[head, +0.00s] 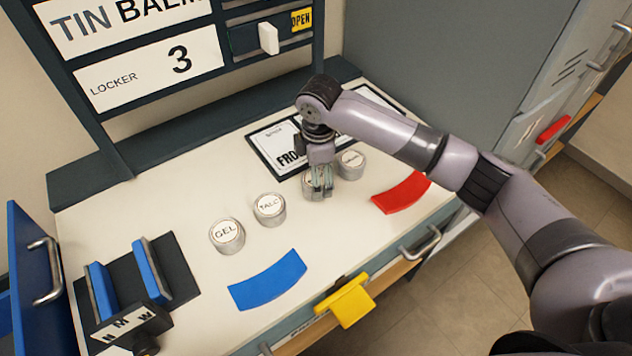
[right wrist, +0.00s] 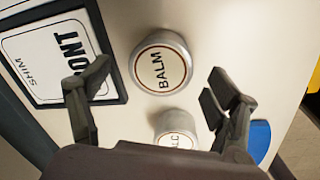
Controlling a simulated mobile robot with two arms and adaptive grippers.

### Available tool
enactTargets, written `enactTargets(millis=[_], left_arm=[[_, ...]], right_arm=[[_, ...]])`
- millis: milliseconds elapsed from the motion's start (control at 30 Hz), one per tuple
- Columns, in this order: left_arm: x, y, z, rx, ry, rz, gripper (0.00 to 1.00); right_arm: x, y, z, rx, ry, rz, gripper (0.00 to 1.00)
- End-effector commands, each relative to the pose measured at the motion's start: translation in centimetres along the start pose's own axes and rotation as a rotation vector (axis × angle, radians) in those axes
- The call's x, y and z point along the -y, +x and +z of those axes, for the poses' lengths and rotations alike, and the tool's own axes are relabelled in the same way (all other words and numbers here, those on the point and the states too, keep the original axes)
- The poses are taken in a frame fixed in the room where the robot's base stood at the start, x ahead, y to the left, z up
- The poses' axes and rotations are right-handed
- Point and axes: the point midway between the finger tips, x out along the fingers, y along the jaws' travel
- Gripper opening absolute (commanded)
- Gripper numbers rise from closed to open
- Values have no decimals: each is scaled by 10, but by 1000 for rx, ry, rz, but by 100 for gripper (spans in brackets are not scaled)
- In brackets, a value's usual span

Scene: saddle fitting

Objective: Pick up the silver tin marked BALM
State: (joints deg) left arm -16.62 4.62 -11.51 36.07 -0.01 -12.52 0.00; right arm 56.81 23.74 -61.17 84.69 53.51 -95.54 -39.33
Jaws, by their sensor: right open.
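The silver BALM tin (right wrist: 161,64) stands upright in the right wrist view, its round white label facing the camera. It lies ahead of my open fingers, in the gap between them and apart from both. In the head view my right gripper (head: 320,190) points down over this tin (head: 307,186), which it partly hides. The jaws hold nothing. My left gripper is not in view.
The TALC tin (head: 269,207) and GEL tin (head: 227,234) stand to the left. Another silver tin (head: 351,163) stands close on the right. A framed placard (head: 270,144) lies behind. Red (head: 402,192) and blue (head: 268,280) pads lie in front.

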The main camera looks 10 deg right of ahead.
Motion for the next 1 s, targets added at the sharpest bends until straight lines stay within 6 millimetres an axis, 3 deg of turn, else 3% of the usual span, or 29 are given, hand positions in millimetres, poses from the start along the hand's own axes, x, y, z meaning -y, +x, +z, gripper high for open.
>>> enactTargets(millis=[200,500,1000], left_arm=[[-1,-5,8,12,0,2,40],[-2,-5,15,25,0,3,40],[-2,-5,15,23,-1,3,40]], right_arm=[[3,30,1,1,0,-1,82],[3,36,1,0,-1,1,82],[2,36,1,0,0,1,50]])
